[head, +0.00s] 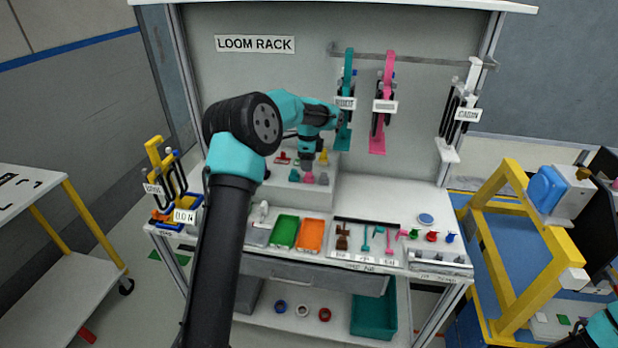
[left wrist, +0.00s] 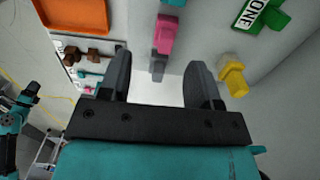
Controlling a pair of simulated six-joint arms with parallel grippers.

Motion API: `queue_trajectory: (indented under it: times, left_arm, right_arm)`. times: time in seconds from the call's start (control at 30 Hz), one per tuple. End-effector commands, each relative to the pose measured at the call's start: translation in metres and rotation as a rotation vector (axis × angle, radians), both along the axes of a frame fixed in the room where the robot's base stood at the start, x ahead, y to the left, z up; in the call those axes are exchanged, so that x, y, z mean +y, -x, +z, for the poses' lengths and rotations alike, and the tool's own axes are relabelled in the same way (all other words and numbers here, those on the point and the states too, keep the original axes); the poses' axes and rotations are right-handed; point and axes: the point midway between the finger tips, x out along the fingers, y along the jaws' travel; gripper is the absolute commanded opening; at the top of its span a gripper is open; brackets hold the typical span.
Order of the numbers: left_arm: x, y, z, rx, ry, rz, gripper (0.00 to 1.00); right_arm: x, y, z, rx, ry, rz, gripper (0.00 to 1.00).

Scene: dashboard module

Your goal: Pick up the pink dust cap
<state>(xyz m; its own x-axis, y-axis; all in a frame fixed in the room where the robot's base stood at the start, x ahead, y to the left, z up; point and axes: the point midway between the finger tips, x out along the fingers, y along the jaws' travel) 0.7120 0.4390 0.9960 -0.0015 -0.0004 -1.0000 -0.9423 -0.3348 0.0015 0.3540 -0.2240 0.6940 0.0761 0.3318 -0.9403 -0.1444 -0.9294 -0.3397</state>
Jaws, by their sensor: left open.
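My left gripper (head: 307,161) is above the step, close over the caps. In the left wrist view its two dark fingers (left wrist: 158,75) are apart with nothing held between them. Only a teal part of my right arm shows at the lower right of the head view.
Green (head: 285,231) and orange (head: 311,235) trays lie in front. Teal and pink holders hang from the rail.

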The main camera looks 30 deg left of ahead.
Motion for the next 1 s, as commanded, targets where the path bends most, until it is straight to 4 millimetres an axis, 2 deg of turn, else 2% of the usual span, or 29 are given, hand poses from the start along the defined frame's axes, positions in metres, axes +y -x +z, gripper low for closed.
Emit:
queue_trajectory:
  times: [0.1, 0.57, 0.83, 1.0]
  left_arm:
    - [0.000, 0.000, -0.010, 0.000, 0.000, 0.000, 0.57]
    - [0.000, -0.001, -0.017, -0.001, 0.000, 0.000, 0.57]
    - [0.002, -0.006, -0.052, 0.001, -0.001, 0.000, 0.57]
    - [0.002, -0.006, -0.063, -0.002, -0.001, 0.001, 0.57]
  right_arm:
    - [0.000, 0.000, 0.000, 0.000, 0.000, 0.000, 0.43]
    - [0.000, 0.000, 0.000, 0.000, 0.000, 0.000, 0.43]
    - [0.000, 0.000, 0.000, 0.000, 0.000, 0.000, 0.43]
    - [0.000, 0.000, 0.000, 0.000, 0.000, 0.000, 0.43]
